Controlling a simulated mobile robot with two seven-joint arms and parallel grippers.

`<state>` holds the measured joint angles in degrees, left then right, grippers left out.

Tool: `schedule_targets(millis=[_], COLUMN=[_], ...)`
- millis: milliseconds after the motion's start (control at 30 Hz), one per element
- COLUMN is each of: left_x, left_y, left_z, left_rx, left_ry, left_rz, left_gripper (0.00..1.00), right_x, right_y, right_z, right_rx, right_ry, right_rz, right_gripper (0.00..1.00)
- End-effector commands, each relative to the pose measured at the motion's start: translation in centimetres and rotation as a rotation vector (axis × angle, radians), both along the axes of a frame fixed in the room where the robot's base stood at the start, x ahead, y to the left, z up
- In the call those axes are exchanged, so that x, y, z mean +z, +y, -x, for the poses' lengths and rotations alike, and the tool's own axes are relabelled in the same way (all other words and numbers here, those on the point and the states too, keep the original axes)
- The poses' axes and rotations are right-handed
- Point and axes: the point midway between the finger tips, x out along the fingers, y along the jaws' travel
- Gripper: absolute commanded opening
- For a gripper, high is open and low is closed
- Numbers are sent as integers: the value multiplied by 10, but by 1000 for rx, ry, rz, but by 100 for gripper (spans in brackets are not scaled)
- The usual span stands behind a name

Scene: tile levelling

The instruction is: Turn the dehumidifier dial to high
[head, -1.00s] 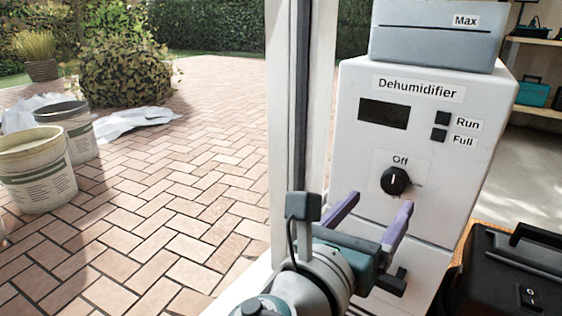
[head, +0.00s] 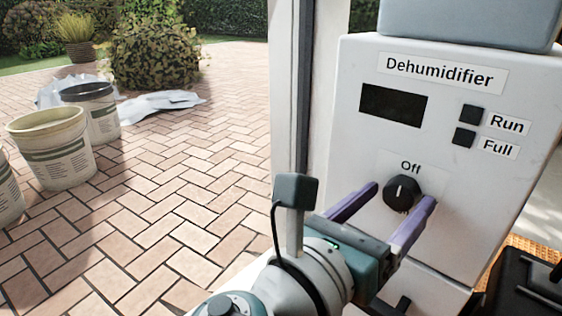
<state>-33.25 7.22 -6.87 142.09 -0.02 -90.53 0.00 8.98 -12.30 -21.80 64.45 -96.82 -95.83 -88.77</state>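The white dehumidifier (head: 440,175) stands at the right of the head view, with a dark display (head: 393,105) and labels Run and Full beside small dark squares. Its round black dial (head: 402,194) sits below the label Off (head: 410,167), and its white pointer mark points up toward that label. I cannot tell whether either finger touches the dial.
A pale post (head: 287,90) stands left of the dehumidifier. A black case (head: 520,285) lies at the lower right. Several buckets, one of them cream (head: 50,147), stand on the brick paving (head: 190,180) at the left. The paving between them and my arm is clear.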

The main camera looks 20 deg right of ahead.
Motion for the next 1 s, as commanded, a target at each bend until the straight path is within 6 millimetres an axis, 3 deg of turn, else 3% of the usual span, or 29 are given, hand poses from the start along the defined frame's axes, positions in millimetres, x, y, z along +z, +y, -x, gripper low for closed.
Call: schedule_targets(millis=[67,600,1000], left_x=[0,0,2], left_y=[0,-1,-3], left_z=[0,0,0], left_rx=[0,4,7], left_ry=[0,-1,-1], left_rz=[-1,6,11], left_gripper=[50,50,50], right_x=[0,0,0], right_y=[0,0,0], right_z=[0,0,0], right_rx=[0,0,-1], right_ry=[0,0,-42], right_rz=[0,0,-18], right_gripper=[61,0,0])
